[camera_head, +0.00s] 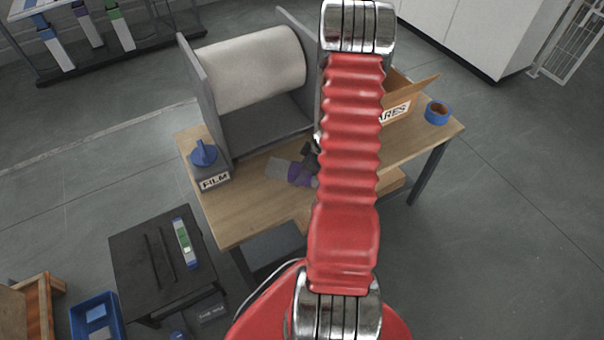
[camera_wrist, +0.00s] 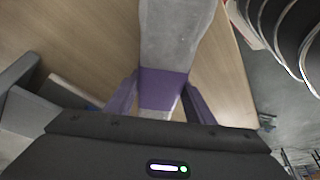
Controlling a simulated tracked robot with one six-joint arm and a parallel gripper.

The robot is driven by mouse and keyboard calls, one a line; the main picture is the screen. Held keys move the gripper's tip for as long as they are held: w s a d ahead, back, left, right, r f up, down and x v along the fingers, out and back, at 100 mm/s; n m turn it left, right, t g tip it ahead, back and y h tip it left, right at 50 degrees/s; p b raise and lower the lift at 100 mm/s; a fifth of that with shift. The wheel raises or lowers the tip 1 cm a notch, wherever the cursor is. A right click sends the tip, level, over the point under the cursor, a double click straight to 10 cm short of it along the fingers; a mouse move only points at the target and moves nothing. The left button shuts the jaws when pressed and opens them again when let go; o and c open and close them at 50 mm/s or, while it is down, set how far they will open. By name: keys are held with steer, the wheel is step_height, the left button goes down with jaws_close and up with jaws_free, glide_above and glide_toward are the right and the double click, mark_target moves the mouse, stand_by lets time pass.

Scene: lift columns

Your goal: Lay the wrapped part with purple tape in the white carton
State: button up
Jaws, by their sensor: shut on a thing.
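The wrapped part (camera_wrist: 176,35) is a pale grey, film-covered piece with a purple tape band (camera_wrist: 163,88) around it. In the wrist view it runs up from between the fingers of my gripper (camera_wrist: 158,102), which is shut on it at the purple band. In the head view the wrapped part (camera_head: 279,167) shows over the wooden bench, left of my arm; my arm hides most of my gripper. I cannot tell whether the part touches the bench top. I cannot make out a white carton in either view.
The wooden bench (camera_head: 245,212) holds a large film roll (camera_head: 255,68), a block labelled FILM (camera_head: 214,179), a brown box marked "ARES" (camera_head: 396,112), partly hidden by my arm, and blue tape (camera_head: 437,112). A dark stand (camera_head: 135,262) is at lower left. The bench's front left is clear.

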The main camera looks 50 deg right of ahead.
steer(key=shift+r, duration=0.1)
steer(key=shift+c, duration=0.3)
steer(key=shift+r, duration=4.95)
